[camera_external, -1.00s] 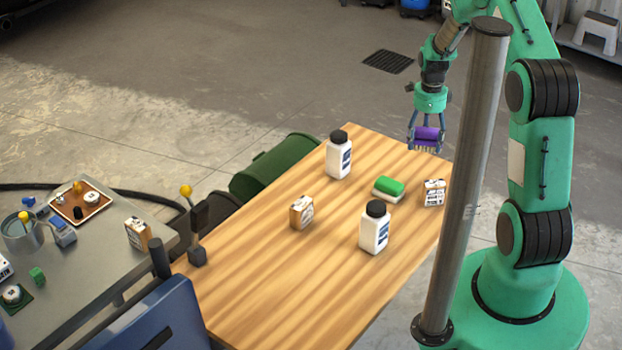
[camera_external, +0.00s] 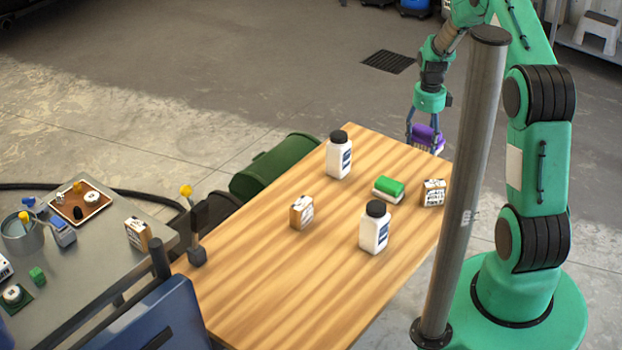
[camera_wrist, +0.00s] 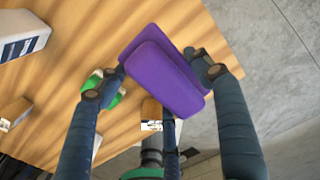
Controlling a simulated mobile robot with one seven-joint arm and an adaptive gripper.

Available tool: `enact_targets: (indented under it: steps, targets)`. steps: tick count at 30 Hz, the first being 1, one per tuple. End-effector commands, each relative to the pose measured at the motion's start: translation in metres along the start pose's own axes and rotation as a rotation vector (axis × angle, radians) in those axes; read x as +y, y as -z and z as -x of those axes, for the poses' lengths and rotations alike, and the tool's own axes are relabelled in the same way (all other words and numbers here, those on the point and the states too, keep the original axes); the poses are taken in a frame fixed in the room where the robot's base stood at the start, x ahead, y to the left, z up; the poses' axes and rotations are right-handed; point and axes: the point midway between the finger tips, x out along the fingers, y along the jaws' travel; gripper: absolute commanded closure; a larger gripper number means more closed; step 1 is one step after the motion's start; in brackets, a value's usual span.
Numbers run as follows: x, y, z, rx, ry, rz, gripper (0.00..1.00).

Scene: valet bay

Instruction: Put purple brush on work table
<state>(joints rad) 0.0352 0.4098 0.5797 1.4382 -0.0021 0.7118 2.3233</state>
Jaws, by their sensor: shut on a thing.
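The purple brush (camera_external: 425,136) is held between the fingers of my gripper (camera_external: 424,142) at the far right corner of the wooden work table (camera_external: 290,270). The brush is close to the table's edge. I cannot tell whether its bristles touch the wood.
On the table are a green brush (camera_external: 389,188), a small white-labelled box (camera_external: 433,193), a brown box (camera_external: 301,212) and two white bottles (camera_external: 339,158) (camera_external: 375,230). A metal post (camera_external: 465,190) stands in front of the right edge. The near table surface is clear.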

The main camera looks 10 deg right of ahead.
Motion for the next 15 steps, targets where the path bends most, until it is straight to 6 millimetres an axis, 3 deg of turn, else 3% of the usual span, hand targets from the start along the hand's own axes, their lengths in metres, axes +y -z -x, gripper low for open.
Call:
enact_targets:
  steps: [15]
  targets:
    - [0.0, 0.0, -0.058, 0.0, 0.0, 0.001, 0.64]
